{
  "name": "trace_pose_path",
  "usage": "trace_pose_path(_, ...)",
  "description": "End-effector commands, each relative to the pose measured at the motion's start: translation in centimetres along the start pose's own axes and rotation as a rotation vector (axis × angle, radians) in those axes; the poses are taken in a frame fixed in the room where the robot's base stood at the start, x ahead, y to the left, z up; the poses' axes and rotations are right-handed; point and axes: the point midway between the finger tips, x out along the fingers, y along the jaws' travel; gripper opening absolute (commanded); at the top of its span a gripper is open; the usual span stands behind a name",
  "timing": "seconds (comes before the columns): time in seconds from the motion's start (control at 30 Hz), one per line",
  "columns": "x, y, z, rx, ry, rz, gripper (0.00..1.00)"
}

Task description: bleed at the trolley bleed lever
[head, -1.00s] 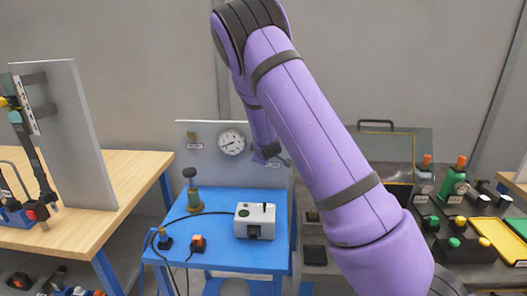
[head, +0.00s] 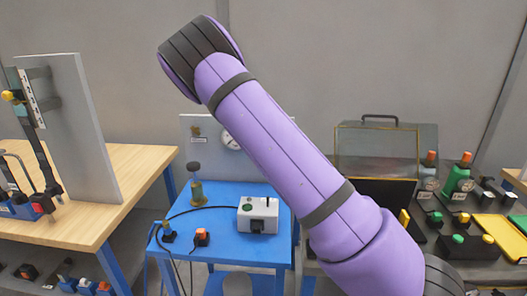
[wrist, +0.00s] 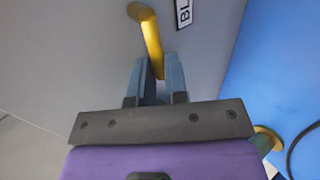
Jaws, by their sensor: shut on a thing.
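The bleed lever (wrist: 152,45) is a yellow rod with a rounded end, on the grey panel (wrist: 75,45) in the wrist view. A white label (wrist: 184,12) beside it shows the letters "BL", cut off by the frame. My gripper (wrist: 156,72) is shut on the lever's lower end, with one grey-blue finger on each side. In the head view the blue trolley (head: 220,223) stands at centre with its upright panel (head: 192,123) behind. My purple arm hides the gripper and lever there.
A pressure gauge (head: 230,140) is partly hidden by my arm. A wooden bench (head: 135,180) is left; a cluttered dark bench (head: 465,250) is right.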

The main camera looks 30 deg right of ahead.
Motion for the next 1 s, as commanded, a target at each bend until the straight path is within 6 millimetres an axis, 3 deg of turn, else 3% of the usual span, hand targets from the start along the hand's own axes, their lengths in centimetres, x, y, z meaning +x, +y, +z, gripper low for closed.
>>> trace_pose_path(0.1, 0.0, -0.1, 0.0, -0.001, -0.001, -0.002, 0.0)
trace_pose_path(0.13, 0.0, -0.1, 0.0, -0.001, -0.001, -0.002, 0.16)
trace_pose_path(0.2, 0.0, -0.1, 0.0, -0.001, -0.001, -0.002, 0.25)
trace_pose_path(0.57, -0.6, 0.0, 0.0, 0.0, 0.001, 0.0, 0.25)
trace_pose_path(1.0, -7.4, -0.1, -0.1, -0.001, 0.003, 0.0, 0.25)
